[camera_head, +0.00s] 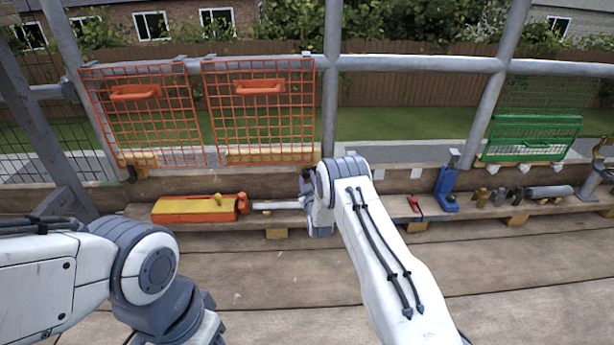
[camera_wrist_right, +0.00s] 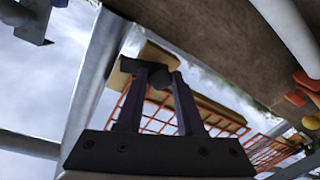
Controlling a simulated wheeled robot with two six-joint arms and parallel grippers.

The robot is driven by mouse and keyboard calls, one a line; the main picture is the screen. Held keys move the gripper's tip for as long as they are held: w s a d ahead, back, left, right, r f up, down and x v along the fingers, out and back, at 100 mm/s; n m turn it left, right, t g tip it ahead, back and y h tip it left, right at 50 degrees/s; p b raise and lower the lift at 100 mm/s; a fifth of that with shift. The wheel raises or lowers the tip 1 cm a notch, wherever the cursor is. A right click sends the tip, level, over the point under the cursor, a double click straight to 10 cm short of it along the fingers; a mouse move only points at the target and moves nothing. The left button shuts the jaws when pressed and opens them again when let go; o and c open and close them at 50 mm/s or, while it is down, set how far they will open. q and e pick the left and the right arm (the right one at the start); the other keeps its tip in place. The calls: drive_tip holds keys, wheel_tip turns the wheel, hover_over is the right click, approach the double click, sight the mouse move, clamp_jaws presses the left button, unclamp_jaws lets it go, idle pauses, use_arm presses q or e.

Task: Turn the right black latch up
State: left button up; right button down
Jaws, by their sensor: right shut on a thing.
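Two orange mesh panels, the left one (camera_head: 143,118) and the right one (camera_head: 262,110), stand against the rail. My right gripper (camera_head: 308,182) is at the lower right corner of the right panel, partly hidden by its own wrist. In the right wrist view its two dark fingers (camera_wrist_right: 158,82) are shut on the right black latch (camera_wrist_right: 142,66), beside the panel's yellow wooden strip (camera_wrist_right: 208,100). The latch is mostly hidden in the head view. The left black latch (camera_head: 131,174) is under the left panel. My left arm shows at lower left; its gripper is out of view.
On the low ledge are an orange and yellow tool (camera_head: 198,208), a blue tool (camera_head: 446,187), a red-handled tool (camera_head: 413,204) and several small dark items. A green mesh panel (camera_head: 530,136) stands at right. The plank floor (camera_head: 265,268) in front is clear.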

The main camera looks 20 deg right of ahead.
drive_tip(key=n+p, duration=0.2)
drive_tip(key=n, duration=0.1)
drive_tip(key=shift+a+r+n+g, duration=0.1)
drive_tip(key=shift+n+g, duration=0.2)
drive_tip(key=n+p, duration=0.1)
drive_tip(key=n, duration=0.2)
drive_tip(key=shift+h+p, duration=0.3)
drive_tip(key=n+p, duration=0.1)
drive_tip(key=n, duration=0.2)
drive_tip(key=shift+n+g, duration=0.3)
drive_tip(key=shift+n+h+p, duration=0.45)
drive_tip(key=shift+n+h, duration=0.05)
drive_tip(key=shift+n, duration=1)
drive_tip(key=c, duration=0.6)
unclamp_jaws()
drive_tip(key=shift+o, duration=0.2)
